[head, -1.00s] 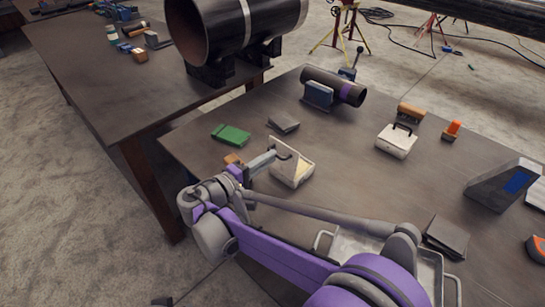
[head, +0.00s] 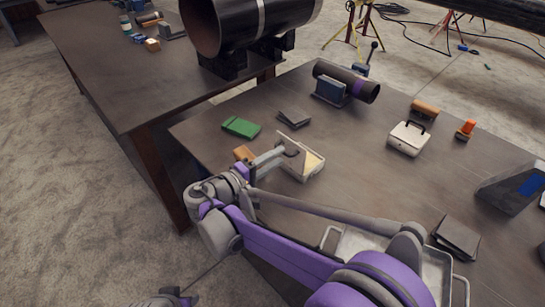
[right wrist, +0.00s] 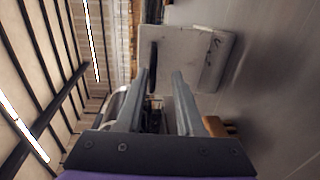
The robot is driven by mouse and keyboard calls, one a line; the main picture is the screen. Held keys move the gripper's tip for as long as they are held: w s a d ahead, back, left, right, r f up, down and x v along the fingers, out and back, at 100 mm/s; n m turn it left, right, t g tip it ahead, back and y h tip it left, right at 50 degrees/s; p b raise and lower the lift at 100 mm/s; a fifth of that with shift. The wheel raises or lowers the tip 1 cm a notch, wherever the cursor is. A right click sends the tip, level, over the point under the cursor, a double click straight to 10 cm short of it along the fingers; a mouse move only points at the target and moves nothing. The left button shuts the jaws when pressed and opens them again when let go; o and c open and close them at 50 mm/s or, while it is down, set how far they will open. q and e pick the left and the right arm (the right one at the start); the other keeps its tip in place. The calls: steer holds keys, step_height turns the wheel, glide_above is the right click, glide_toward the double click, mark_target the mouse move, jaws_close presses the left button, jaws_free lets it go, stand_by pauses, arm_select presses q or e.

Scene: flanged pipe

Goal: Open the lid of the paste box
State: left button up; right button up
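The paste box (head: 312,168) is a pale open box with a yellowish inside, on the near table in the head view. My right gripper (head: 284,152) reaches over its left side and hides part of it and of the lid. In the right wrist view, a pale scuffed panel (right wrist: 205,55), apparently the lid, has a dark handle (right wrist: 153,68). The fingers of my right gripper (right wrist: 160,75) stand apart there, with the handle close to the left fingertip. A part of my left arm shows at the bottom of the head view; its fingers are unclear.
A closed white box with a black handle (head: 408,138) stands to the right. A green pack (head: 241,127), a grey pad (head: 294,118) and an orange-brown block (head: 243,153) lie near the paste box. A pipe (head: 346,82) rests behind. A metal tray (head: 357,243) is nearer.

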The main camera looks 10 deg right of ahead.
steer(key=shift+o, duration=0.8)
steer(key=shift+w+d, duration=0.1)
steer(key=v, duration=1.1)
